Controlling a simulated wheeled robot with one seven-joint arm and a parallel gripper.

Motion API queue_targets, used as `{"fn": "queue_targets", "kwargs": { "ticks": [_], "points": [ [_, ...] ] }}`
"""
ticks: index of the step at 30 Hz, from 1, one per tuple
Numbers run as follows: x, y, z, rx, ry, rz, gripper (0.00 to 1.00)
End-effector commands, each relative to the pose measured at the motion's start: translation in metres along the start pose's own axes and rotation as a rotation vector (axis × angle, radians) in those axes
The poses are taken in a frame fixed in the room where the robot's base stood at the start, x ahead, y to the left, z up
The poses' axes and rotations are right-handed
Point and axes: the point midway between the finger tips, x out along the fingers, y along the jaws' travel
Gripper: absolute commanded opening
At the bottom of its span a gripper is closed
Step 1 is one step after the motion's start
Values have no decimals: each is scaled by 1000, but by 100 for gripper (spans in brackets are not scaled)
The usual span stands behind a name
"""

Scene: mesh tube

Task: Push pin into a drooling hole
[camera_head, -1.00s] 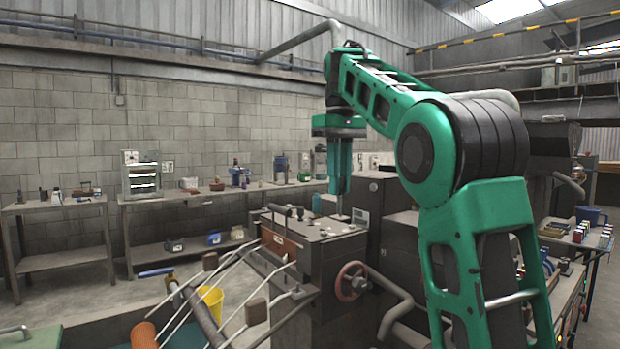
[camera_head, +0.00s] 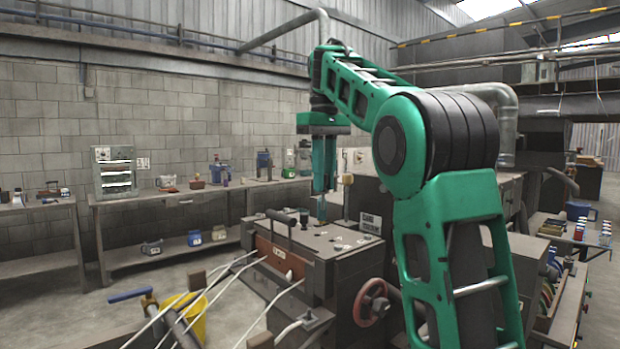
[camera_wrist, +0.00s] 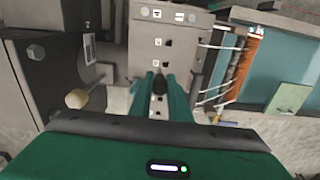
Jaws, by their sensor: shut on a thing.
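My gripper (camera_head: 323,190) points straight down over the grey top of the machine (camera_head: 340,240). In the wrist view, its green fingers (camera_wrist: 160,82) are shut on a dark, round-topped pin (camera_wrist: 160,88). In the head view, a thin part of the pin (camera_head: 321,209) shows below the fingertips, close above or at the machine top. The top plate (camera_wrist: 145,60) has several small dark holes in a row, one hole (camera_wrist: 167,65) just beyond the fingers. I cannot tell whether the pin's lower end is in a hole, and no drool can be made out.
A red handwheel (camera_head: 371,302) and a labelled block (camera_head: 372,228) are on the machine. Pale rods (camera_head: 225,285) stick out at its front left, near a yellow bucket (camera_head: 183,315). Benches with tools (camera_head: 190,192) stand along the wall.

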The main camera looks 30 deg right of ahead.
Motion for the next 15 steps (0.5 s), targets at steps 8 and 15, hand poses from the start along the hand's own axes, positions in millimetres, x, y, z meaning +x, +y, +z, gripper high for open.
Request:
{"fn": "queue_targets", "kwargs": {
  "ticks": [8, 15],
  "points": [
    [24, -18, -7, -28, -2, -1, 0],
    [42, -21, -8, -32, -1, 0, 0]
  ]
}}
